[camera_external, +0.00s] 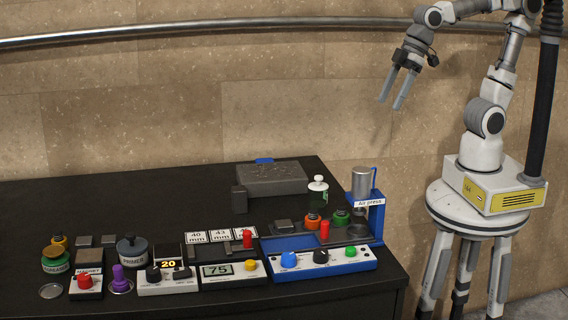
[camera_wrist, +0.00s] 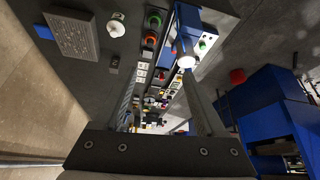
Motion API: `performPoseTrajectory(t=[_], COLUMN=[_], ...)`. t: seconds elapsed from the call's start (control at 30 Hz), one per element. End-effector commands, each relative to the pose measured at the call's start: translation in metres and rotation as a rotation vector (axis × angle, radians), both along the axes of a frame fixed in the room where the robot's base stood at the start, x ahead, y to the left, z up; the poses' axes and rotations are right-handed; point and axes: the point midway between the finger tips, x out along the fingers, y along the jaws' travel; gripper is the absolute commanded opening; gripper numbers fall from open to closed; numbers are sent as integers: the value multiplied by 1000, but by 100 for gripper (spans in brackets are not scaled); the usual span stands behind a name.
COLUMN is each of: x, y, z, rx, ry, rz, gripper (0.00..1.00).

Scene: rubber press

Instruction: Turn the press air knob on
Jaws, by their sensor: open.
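The air press (camera_external: 364,200) stands at the right end of the black table, with a silver cylinder, a blue frame and a label reading "Air press". Its sloped front panel (camera_external: 335,266) carries a large blue knob (camera_external: 289,260), a black knob (camera_external: 320,256) and a small knob (camera_external: 350,252). The panel lettering is too small to read, so I cannot tell which is the air knob. My gripper (camera_external: 393,104) is open and empty, high above and behind the press, fingers pointing down. In the wrist view the press cylinder (camera_wrist: 184,54) shows close to the right finger.
A grey box (camera_external: 271,178) and a white-capped bottle (camera_external: 318,190) stand behind the panel. A red cylinder (camera_external: 325,230) stands just behind the knobs. Several small devices and jars crowd the table's left front. A metal rail (camera_external: 200,28) runs along the wall.

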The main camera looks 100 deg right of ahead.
Motion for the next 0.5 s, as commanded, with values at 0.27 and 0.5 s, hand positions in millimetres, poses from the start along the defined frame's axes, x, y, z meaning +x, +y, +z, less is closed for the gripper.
performPoseTrajectory(t=[0.27,0.5], x=[90,162], y=[43,89], z=[-9,-40], rx=[-14,-36], ry=[25,39], rz=[140,257], gripper=[73,73])
